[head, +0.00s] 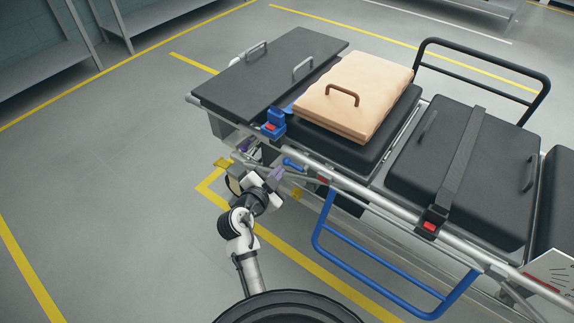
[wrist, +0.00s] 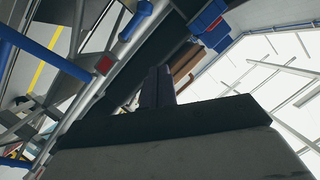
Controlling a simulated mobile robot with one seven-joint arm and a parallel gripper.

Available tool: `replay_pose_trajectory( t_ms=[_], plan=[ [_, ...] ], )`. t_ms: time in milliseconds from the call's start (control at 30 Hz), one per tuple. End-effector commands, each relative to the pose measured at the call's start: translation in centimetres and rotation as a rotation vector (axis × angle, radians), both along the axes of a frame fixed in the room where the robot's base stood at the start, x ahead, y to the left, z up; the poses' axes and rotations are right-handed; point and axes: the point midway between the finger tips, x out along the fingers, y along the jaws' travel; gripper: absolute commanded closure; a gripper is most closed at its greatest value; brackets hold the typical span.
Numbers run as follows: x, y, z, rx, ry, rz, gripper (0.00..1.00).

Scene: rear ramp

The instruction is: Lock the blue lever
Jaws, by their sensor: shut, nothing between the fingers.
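The blue lever (head: 293,164) is a small blue handle on the near side rail of the stretcher, below the beige pillow. What looks like the same blue lever (wrist: 137,18) shows at the upper left of the wrist view, on the silver rail. My gripper (wrist: 157,75) is shut and empty, its dark fingers together in the middle of the wrist view. In the head view the end of my arm is beside the stretcher's near side, just left of the lever. The fingertips are hard to make out there. I cannot tell whether they touch anything.
The stretcher carries black pads (head: 270,65), a beige pillow (head: 355,90) and a strap with a red-buttoned buckle (head: 432,222). A blue buckle (head: 275,122) sits above the lever. A blue side rail (head: 390,290) hangs at the near side. The floor at left is clear.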

Motion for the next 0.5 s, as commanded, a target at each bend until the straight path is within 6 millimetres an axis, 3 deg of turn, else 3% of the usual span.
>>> replay_pose_trajectory(
  t_ms=[500],
  plan=[
    [0.31,-0.93,-0.65,0.003,0.008,-0.024,1.0]
  ],
)
